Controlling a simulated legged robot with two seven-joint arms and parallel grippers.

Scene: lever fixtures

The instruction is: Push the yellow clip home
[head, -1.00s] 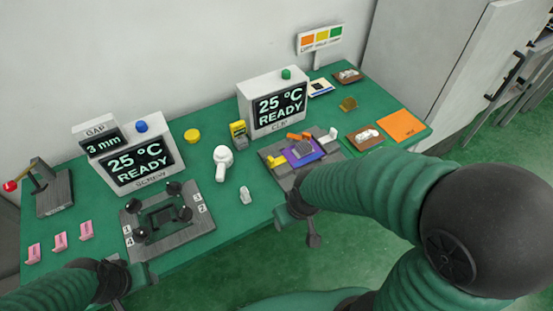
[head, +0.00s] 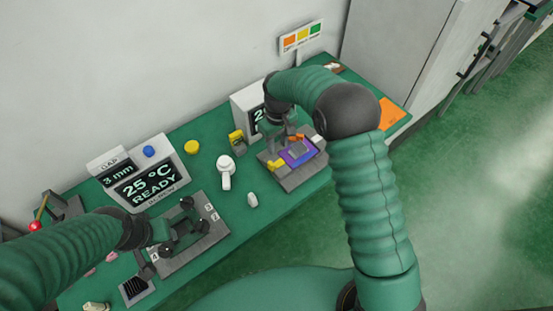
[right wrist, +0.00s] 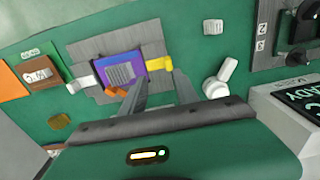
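The yellow clip (head: 275,165) sits at the left edge of a grey fixture (head: 292,182). In the right wrist view the yellow clip (right wrist: 158,64) is beside a purple plate (right wrist: 122,68) with a grey finned block on it. An orange clip (right wrist: 116,92) and a white clip (right wrist: 84,82) are at other edges. My right gripper (head: 279,150) points down over the fixture; its fingers (right wrist: 166,77) are apart and empty, close to the yellow clip. Whether they touch it I cannot tell. My left gripper (head: 158,250) is by the screw fixture (head: 205,235); its fingers are unclear.
The CLIP display (head: 249,100) stands behind the right gripper, partly hidden. A white handled tool (head: 226,170), a small white piece (head: 252,200) and a yellow-topped block (head: 237,138) are left of the clip fixture. The SCREW display (head: 145,180) stands further left.

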